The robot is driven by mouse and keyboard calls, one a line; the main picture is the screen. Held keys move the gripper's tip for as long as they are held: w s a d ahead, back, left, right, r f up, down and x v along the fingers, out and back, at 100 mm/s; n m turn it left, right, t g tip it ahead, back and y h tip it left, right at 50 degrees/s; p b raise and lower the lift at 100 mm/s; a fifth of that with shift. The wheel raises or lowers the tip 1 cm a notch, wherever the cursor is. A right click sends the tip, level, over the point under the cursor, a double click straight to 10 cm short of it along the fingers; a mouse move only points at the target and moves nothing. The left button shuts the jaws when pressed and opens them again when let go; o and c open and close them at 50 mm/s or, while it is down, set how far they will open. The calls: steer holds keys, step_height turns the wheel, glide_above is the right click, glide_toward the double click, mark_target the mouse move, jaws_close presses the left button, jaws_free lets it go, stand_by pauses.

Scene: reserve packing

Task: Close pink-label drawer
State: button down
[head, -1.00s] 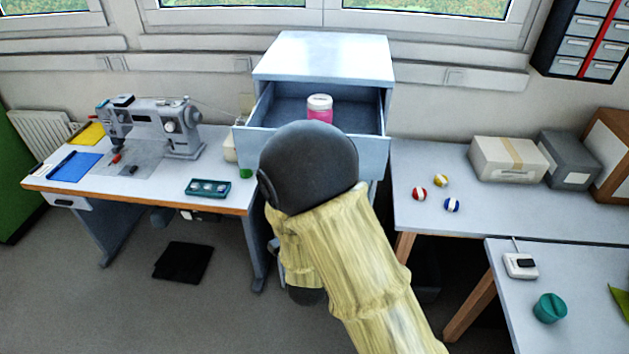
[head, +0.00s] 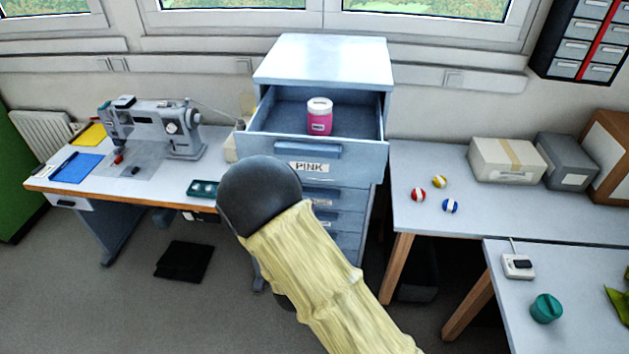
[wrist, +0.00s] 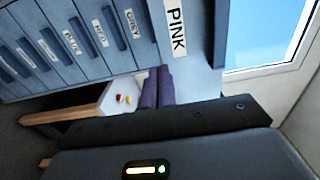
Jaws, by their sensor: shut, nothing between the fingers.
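The pink-label drawer (head: 350,165) is the top drawer of a blue-grey cabinet (head: 320,62) and stands pulled out. Its front bears a bar handle and a white PINK label (head: 309,168). A pink jar with a white lid (head: 319,117) stands inside it. In the wrist view, which is turned sideways, the PINK label (wrist: 176,27) shows near the top. My gripper (wrist: 158,78) shows there as two purple fingers close together, shut and empty, near the drawer front. I cannot tell whether they touch it. In the head view my dark wrist hides the fingers.
Lower labelled drawers (wrist: 60,50) look shut. A sewing table (head: 150,185) stands left of the cabinet. A white table (head: 520,210) with small balls and boxes stands at right. A nearer table (head: 570,285) holds a green-lidded pot (head: 546,308).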

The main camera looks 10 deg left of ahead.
mark_target(316, 177)
steer(key=w+p, duration=0.2)
steer(key=w, duration=0.2)
steer(key=w+p, duration=0.3)
steer(key=w, duration=0.2)
steer(key=shift+w+d+r, duration=0.15)
steer(key=shift+r, duration=0.05)
steer(key=shift+w+f+p, duration=0.2)
steer(key=shift+w+p, duration=0.25)
steer(key=shift+w, duration=0.1)
steer(key=shift+w, duration=0.1)
